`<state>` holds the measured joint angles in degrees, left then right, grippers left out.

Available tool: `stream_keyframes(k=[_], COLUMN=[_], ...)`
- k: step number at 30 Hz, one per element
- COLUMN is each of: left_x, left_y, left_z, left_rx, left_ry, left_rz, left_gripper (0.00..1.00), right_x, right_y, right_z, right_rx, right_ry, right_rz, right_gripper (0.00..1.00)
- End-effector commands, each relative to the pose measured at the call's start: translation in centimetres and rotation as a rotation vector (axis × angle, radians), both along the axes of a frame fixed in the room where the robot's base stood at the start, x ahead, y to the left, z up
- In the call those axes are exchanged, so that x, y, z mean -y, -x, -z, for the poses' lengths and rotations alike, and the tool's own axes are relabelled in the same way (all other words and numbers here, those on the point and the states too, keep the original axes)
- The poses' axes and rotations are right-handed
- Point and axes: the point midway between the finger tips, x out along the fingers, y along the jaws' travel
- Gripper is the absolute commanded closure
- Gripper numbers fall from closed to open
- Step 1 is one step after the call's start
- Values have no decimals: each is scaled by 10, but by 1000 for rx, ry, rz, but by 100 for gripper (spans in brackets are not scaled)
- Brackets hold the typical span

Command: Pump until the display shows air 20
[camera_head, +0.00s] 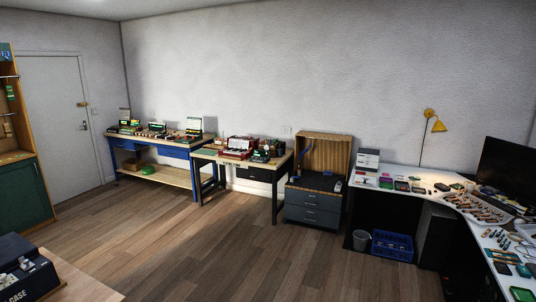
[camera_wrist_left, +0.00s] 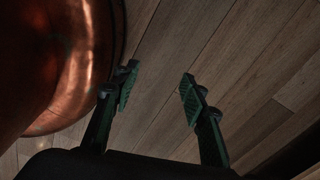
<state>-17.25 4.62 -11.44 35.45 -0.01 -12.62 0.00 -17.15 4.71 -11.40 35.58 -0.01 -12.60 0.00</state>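My left gripper (camera_wrist_left: 159,86) shows in the left wrist view with its two green-padded fingers spread apart. Nothing is between them, only wooden floor behind. I cannot make out a pump or a display reading air in either view. Neither gripper shows in the head view, and my right gripper is in no view.
A rounded, shiny copper-coloured surface (camera_wrist_left: 80,70) is close beside the left finger. In the head view, a blue workbench (camera_head: 180,150), a wooden table (camera_head: 228,158), a dark drawer cabinet (camera_head: 313,206) and a cluttered white desk (camera_head: 430,185) line the wall. The wooden floor (camera_head: 190,245) is clear.

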Motion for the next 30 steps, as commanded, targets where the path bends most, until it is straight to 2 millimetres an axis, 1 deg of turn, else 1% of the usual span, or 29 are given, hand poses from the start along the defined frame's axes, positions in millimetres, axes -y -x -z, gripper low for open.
stream_keyframes(k=[10, 27, 30], left_x=[0, 0, 1], left_y=[-1, -2, -2], left_z=[0, 0, 0], left_rx=[2, 3, 4], left_ry=[0, 0, 1], left_rz=[0, 0, 0], left_gripper=[60, 99, 100], right_x=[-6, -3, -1], right_y=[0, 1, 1], right_z=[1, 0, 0], right_rx=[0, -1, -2], right_ry=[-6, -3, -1], right_rz=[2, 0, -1], right_gripper=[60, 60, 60])
